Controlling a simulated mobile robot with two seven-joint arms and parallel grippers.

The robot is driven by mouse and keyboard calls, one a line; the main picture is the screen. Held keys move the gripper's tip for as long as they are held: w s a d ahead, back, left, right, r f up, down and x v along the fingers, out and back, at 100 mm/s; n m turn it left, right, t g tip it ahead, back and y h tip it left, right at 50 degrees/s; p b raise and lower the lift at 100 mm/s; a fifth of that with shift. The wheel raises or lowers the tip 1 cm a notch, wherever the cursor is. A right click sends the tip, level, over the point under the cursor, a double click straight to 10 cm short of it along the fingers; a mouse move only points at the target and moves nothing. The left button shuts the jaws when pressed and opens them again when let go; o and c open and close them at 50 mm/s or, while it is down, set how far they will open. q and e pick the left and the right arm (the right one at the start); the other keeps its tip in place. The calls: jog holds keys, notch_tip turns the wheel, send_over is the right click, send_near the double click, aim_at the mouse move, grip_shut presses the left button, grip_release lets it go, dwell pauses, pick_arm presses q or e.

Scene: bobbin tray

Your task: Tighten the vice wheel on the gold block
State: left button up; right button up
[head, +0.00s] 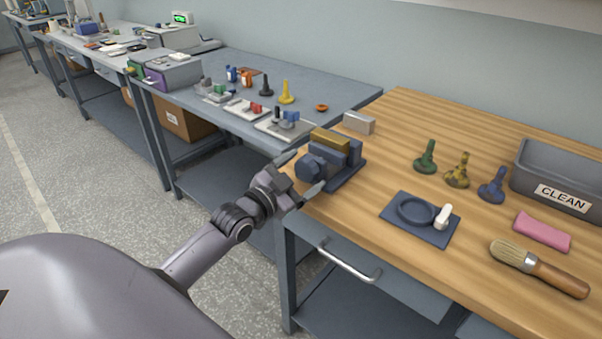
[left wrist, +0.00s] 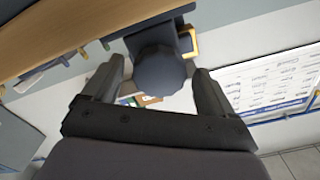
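The blue-grey vice (head: 346,172) stands at the left front corner of the wooden bench. The gold block (head: 330,139) sits in its jaws, and part of it shows in the left wrist view (left wrist: 190,42). The dark faceted vice wheel (head: 312,169) faces my left gripper (head: 299,174), which is open with one finger on each side of the wheel. In the left wrist view the wheel (left wrist: 160,72) lies between the spread fingertips, with a gap visible near each finger. I cannot tell whether either finger touches it. My right gripper is not in view.
A silver block (head: 359,122) lies behind the vice. To the right are a blue tray (head: 421,219) with a ring recess and white piece, several chess-like pawns, a pink cloth (head: 542,232), a brush (head: 540,268) and a grey CLEAN bin (head: 560,178). A drawer handle (head: 348,262) juts out below.

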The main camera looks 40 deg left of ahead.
pick_arm(q)
jog(key=shift+s, duration=0.1)
jog(key=s, duration=0.7)
jog(key=shift+a, duration=0.25)
jog(key=shift+w+d+f+n, duration=0.1)
jog(key=shift+w+d+n, duration=0.05)
jog(key=shift+w+n, duration=1.45)
jog(key=shift+w+d+n, duration=0.15)
jog(key=shift+w+n, duration=0.95)
jog(key=shift+w, duration=1)
jog(key=c, duration=1.1)
